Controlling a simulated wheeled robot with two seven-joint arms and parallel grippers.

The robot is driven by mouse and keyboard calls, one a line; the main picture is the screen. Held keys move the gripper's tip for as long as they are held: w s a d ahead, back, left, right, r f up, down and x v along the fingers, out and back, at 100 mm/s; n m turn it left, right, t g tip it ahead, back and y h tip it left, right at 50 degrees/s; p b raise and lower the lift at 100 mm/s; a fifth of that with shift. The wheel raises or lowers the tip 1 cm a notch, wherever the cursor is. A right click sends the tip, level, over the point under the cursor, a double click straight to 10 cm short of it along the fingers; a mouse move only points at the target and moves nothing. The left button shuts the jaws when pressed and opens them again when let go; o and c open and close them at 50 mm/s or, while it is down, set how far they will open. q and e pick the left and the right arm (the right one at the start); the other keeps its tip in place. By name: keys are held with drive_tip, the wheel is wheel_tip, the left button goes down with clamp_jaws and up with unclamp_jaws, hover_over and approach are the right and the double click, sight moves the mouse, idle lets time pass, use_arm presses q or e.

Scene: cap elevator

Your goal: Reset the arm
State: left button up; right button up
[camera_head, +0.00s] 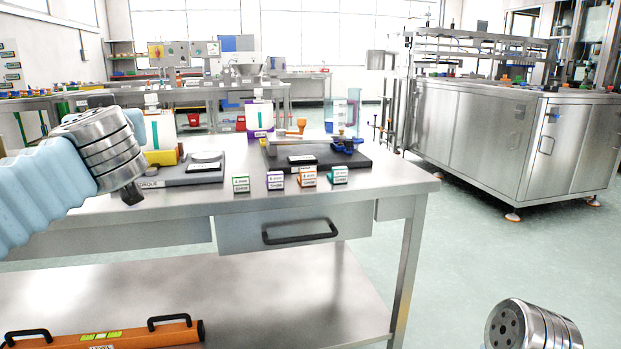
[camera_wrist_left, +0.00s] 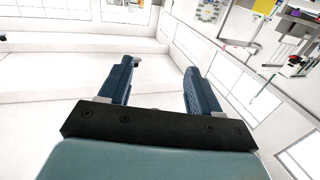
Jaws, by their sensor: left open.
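My left arm (camera_head: 50,185) comes in from the left in the head view, with a light blue sleeve and a ringed metal joint above the left part of the steel table (camera_head: 380,188). My left gripper (camera_wrist_left: 163,72) shows in the left wrist view. Its two dark blue fingers are apart, with nothing between them, and white wall or ceiling lies behind. The left gripper's fingers cannot be made out in the head view. Of my right arm, only a round metal joint (camera_head: 530,326) shows at the bottom right. The right gripper is out of view.
The table carries a grey scale (camera_head: 205,165), a black device board (camera_head: 345,160), several small labelled blocks (camera_head: 276,181) and a clear beaker (camera_head: 347,108). An orange level (camera_head: 150,335) lies on the lower shelf. A steel machine (camera_head: 490,130) stands right. Open floor (camera_head: 450,235) lies between.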

use_arm(q)
drive_tip(key=w+d+f+m+g+h, duration=0.1)
drive_tip(key=w+d+f+m+h, duration=0.25)
drive_tip(key=f, duration=0.55)
drive_tip(key=w+d+f+m+g+h, duration=0.25)
drive_tip(key=w+f, duration=0.25)
drive_tip(key=f, duration=0.4)
drive_tip(key=s+d+f+m+g+h+p, duration=0.15)
drive_tip(key=d+f, duration=0.25)
drive_tip(key=f, duration=0.8)
drive_tip(key=w+d+f+g+h+p, duration=0.1)
drive_tip(key=d+f+g+h, duration=0.2)
drive_tip(key=f, duration=0.8)
drive_tip(key=s+d+f+g+h+p, duration=0.15)
drive_tip(key=s+d+f, duration=0.25)
drive_tip(key=s+f, duration=0.5)
drive_tip(key=s+d+f+g+h, duration=0.1)
drive_tip(key=s+d+f+g, duration=0.25)
drive_tip(key=f, duration=0.85)
drive_tip(key=s+f+n+g, duration=0.1)
drive_tip(key=s+f+n, duration=0.2)
drive_tip(key=s+f, duration=0.7)
drive_tip(key=s, duration=0.5)
drive_tip(key=shift+s+a+g+p, duration=0.25)
drive_tip(key=shift+a+g+p, duration=0.05)
drive_tip(key=shift+a, duration=0.1)
